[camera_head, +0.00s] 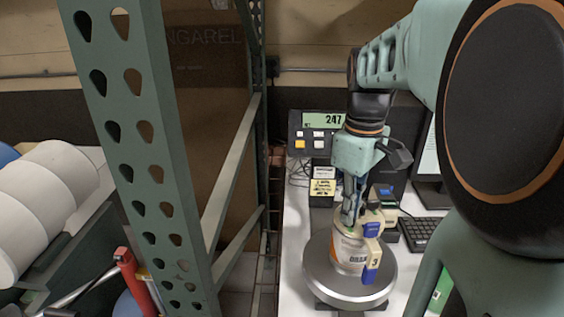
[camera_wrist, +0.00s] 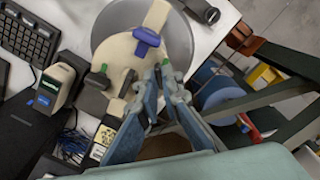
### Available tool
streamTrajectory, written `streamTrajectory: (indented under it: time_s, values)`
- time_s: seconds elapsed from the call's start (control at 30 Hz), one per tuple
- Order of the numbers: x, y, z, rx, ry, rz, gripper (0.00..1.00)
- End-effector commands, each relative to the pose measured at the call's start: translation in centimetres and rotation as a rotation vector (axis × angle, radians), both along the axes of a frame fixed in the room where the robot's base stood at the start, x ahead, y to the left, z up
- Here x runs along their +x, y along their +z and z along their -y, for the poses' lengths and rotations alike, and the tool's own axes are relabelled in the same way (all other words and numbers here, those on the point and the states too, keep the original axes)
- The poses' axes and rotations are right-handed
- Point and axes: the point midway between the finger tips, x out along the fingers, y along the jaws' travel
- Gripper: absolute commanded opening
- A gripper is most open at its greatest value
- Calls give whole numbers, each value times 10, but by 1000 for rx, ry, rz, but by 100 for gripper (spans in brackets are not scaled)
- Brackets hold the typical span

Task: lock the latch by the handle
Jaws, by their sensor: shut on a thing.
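A paint can (camera_head: 347,252) with a white and orange label stands upright on a round metal scale plate (camera_head: 318,282). A cream-coloured lid fixture (camera_wrist: 115,50) with a blue piece (camera_wrist: 146,40) covers its top in the wrist view. The blue piece also shows at the can's right side in the head view (camera_head: 373,230). My gripper (camera_wrist: 162,72) reaches down to the lid's edge, its two fingers close together on a small part of the latch handle. The fingertips mostly hide that part, so its exact position is unclear. My gripper also shows above the can in the head view (camera_head: 349,215).
A scale display (camera_head: 318,128) reading 247 stands behind the can. A keyboard (camera_head: 424,233) and a small dark device (camera_head: 385,200) are close by on the white table. A green perforated rack post (camera_head: 150,150) stands at the left.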

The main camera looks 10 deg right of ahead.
Motion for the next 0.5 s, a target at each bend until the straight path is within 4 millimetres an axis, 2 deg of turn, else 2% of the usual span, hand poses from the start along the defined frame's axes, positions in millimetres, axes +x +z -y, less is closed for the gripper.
streamTrajectory:
  time_s: [0.5]
  values:
    - [0,0,0,0,-407,-1,0]
